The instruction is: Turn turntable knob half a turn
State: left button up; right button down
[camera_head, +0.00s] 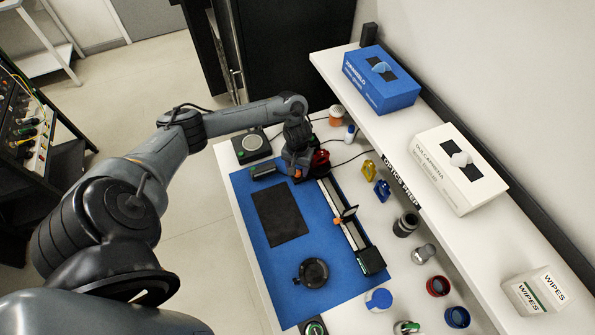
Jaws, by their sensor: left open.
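A round black unit (313,272) with a small protruding part at its left edge lies on the front of the blue mat (270,277); it looks like the turntable, and I cannot clearly make out its knob. My left gripper (298,174) points down over the far end of the mat, well behind this unit and apart from it. The gripper is open; its fingertips are small and partly hidden by its own body. My right gripper is not in view.
A rail (343,225) with a black end block runs along the mat's right side. A red part (320,158) is close beside my left gripper. A black sheet (279,214) lies flat on the mat. A shelf with boxes (382,80) overhangs the bench's right side.

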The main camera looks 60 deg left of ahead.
pick_arm(q)
jog(key=shift+f, duration=0.75)
grip_shut()
